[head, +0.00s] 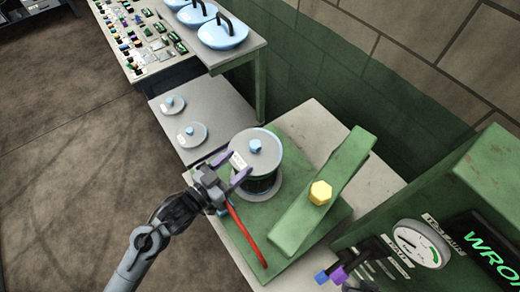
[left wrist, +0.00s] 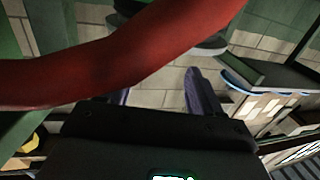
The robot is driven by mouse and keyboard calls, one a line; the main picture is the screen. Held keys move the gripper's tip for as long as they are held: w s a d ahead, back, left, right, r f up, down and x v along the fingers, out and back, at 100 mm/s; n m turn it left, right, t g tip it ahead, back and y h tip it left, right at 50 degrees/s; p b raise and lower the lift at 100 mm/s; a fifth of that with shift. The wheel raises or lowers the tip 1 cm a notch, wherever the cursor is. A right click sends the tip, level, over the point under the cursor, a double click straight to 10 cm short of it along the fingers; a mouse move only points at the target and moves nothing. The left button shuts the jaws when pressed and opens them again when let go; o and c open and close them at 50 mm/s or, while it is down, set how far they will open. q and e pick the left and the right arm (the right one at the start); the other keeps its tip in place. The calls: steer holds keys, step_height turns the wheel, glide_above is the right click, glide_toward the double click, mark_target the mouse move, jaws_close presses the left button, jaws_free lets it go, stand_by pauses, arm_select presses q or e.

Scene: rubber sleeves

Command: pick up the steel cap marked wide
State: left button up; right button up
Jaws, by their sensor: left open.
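A steel cap with a blue knob (head: 255,146) sits on top of a dark cylinder (head: 262,184) on the green base. A small white tag shows at its left edge, too small to read. Two more steel caps with blue knobs, a far one (head: 173,105) and a near one (head: 193,134), lie on the low grey shelf; their labels are unreadable. My left gripper (head: 236,166) is open, its purple fingers at the left side of the cylinder and its cap; contact cannot be told. The fingers (left wrist: 161,92) show apart in the left wrist view. My right gripper is not visible.
A red strip (head: 247,238) runs beside the left gripper and crosses close before the wrist camera (left wrist: 120,65). A green bar with a yellow hexagonal knob (head: 320,192) stands right of the cylinder. A gauge (head: 421,244) is at lower right. Blue lidded pots (head: 223,31) stand behind.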

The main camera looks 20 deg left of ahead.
mark_target(252, 147)
arm_select(q)
steer(key=x, duration=0.3)
steer(key=shift+w+d, duration=0.1)
steer(key=shift+w, duration=0.1)
steer(key=x, duration=0.1)
steer(key=p+x, duration=0.1)
steer(key=x, duration=0.2)
steer(key=shift+w+a+r, duration=0.2)
steer(key=shift+w+r, duration=0.05)
steer(key=shift+r, duration=0.05)
steer(key=shift+w+d+f, duration=0.1)
steer(key=shift+w+d, duration=0.1)
steer(key=shift+w, duration=0.2)
jaws_close()
